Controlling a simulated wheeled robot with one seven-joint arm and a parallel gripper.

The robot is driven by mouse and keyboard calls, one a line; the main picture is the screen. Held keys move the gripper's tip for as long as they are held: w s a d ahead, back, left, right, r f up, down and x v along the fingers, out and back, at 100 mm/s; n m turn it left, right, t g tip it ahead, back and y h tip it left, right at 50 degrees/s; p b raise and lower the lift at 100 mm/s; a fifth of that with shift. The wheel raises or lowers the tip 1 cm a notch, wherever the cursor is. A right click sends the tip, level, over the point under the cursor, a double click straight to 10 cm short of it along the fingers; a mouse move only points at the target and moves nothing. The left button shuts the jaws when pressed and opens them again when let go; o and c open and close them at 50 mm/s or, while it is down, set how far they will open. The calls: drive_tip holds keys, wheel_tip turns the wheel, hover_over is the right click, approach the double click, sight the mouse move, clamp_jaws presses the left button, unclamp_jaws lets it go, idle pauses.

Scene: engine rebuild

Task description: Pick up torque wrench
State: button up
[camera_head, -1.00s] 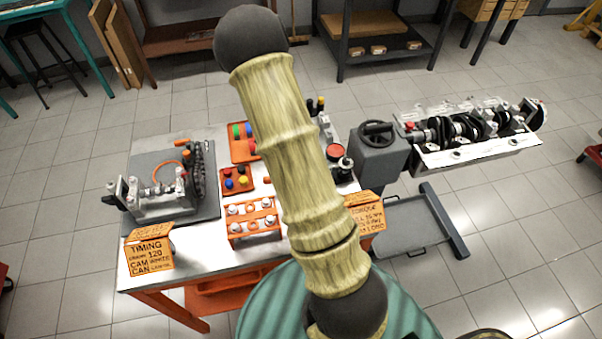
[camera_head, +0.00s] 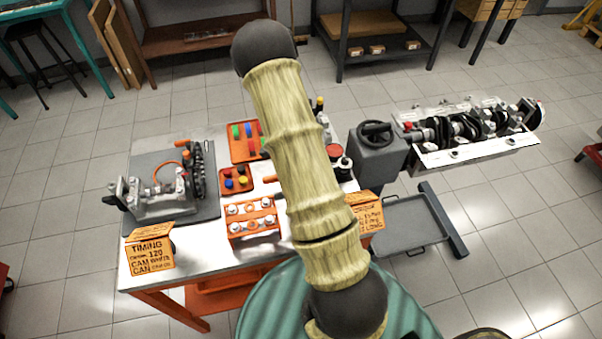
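I cannot make out the torque wrench for certain. A small orange handle-like end (camera_head: 270,179) shows on the workbench (camera_head: 205,248), just left of my arm, which hides what it belongs to. My arm rises across the middle of the view and covers the centre of the bench. My gripper is not in view, so its opening and contents are not seen.
On the bench are a timing model on a grey mat (camera_head: 207,207), red trays (camera_head: 243,154) of coloured parts, an orange rack (camera_head: 252,221) and a timing sign (camera_head: 150,250). An engine block (camera_head: 480,155) on a stand is at right. Tiled floor lies open around.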

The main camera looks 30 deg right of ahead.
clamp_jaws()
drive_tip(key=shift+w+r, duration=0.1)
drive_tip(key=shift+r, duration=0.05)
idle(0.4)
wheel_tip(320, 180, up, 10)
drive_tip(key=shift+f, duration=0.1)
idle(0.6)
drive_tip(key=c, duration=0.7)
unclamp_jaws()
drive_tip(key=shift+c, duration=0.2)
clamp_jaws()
